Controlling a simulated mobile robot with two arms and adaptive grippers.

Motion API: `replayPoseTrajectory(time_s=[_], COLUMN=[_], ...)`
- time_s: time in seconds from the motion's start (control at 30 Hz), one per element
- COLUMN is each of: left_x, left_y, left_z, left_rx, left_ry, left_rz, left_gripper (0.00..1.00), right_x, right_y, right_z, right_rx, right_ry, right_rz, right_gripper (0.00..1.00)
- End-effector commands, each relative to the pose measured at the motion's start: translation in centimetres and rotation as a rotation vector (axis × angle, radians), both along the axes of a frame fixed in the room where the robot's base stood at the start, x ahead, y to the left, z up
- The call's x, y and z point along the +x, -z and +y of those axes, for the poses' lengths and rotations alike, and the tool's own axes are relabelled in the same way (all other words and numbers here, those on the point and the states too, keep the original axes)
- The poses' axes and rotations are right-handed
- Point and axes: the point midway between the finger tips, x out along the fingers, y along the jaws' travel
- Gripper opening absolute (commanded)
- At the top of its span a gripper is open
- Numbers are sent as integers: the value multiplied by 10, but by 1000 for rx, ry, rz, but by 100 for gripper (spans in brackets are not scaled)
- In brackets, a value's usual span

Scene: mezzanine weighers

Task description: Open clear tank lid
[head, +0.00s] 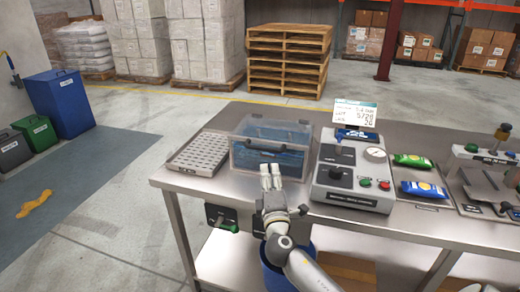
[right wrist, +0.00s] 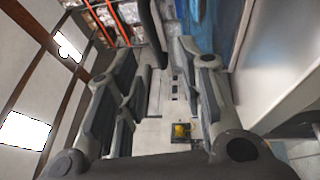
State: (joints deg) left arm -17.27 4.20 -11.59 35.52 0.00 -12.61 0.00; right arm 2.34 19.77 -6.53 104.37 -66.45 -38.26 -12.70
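The clear tank (head: 238,157) stands near the left end of the metal table, with blue contents seen through its walls. Its clear lid (head: 270,128) appears to lie down over the top; its edges are hard to make out. My right gripper (head: 270,170) is upright at the tank's front side and covers part of the front wall. In the right wrist view, its two fingers (right wrist: 160,90) are spread apart with nothing between them. Blue of the tank (right wrist: 228,25) shows beyond the right finger. I cannot tell whether the gripper touches the tank. My left gripper is not in view.
A perforated tray (head: 197,153) lies left of the tank. A grey control box (head: 350,190) with knobs and a gauge stands close on its right, with a sign (head: 355,113) behind. Blue (head: 424,189) and green (head: 412,161) packets lie further right. A blue bin (head: 273,278) is below the table.

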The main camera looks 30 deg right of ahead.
Motion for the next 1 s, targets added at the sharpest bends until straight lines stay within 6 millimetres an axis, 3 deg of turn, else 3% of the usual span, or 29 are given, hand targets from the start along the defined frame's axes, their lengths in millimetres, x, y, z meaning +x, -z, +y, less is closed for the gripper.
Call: replayPoseTrajectory(time_s=[0.27,0.7,1.0], left_x=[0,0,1], left_y=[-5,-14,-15], left_z=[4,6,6], left_rx=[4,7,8], left_ry=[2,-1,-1], left_rz=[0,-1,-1], left_gripper=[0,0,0], right_x=[24,88,101], right_y=[-14,-24,-26], right_z=[-8,-40,-47], right_rx=[-57,-54,-52], right_ry=[-9,-10,-9], right_rz=[-8,-5,-4], right_gripper=[35,35,35])
